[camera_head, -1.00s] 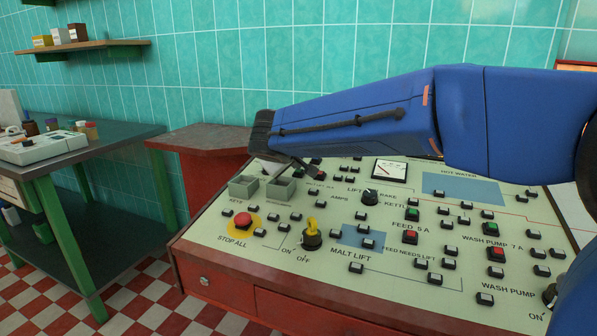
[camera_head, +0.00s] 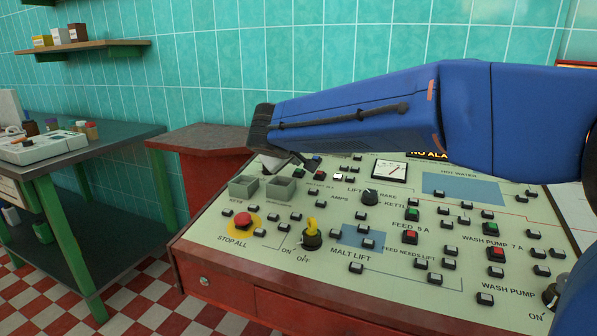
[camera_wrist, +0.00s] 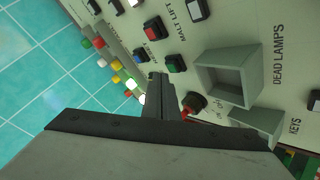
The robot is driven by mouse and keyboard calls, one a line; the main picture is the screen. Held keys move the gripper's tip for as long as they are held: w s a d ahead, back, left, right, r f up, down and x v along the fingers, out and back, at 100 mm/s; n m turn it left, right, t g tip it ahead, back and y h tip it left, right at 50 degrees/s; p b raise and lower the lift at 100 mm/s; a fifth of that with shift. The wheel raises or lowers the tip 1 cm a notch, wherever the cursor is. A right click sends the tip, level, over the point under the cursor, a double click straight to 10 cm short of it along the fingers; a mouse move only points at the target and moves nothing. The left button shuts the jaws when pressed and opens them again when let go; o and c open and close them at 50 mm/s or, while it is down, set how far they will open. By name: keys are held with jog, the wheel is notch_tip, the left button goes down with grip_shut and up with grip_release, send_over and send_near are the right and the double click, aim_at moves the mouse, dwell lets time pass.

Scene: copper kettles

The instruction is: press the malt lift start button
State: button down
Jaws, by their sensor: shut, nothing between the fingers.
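In the wrist view, a green button (camera_wrist: 176,63) and a red button (camera_wrist: 154,28) sit by the MALT LIFT lettering on the pale panel. My gripper (camera_wrist: 159,78) is shut and empty. Its tips appear just left of and below the green button in that view; I cannot tell how high they are above the panel. In the head view, my gripper (camera_head: 311,166) points down at the panel's far left part, close to a small green button (camera_head: 299,174). My arm and hand hide part of the panel's back edge there.
Two grey open boxes (camera_head: 243,186) stand up from the panel near my gripper. A red stop button (camera_head: 243,219) and a yellow key switch (camera_head: 312,236) are nearer the front. A MALT LIFT label also shows beside a blue patch (camera_head: 352,237). A green table (camera_head: 60,165) stands left.

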jog(key=shift+r, duration=0.2)
jog(key=r, duration=0.2)
jog(key=s+r, duration=0.1)
jog(key=r, duration=0.1)
jog(key=shift+a+r, duration=0.15)
jog(key=shift+r, duration=0.15)
dwell(0.3)
dwell(0.4)
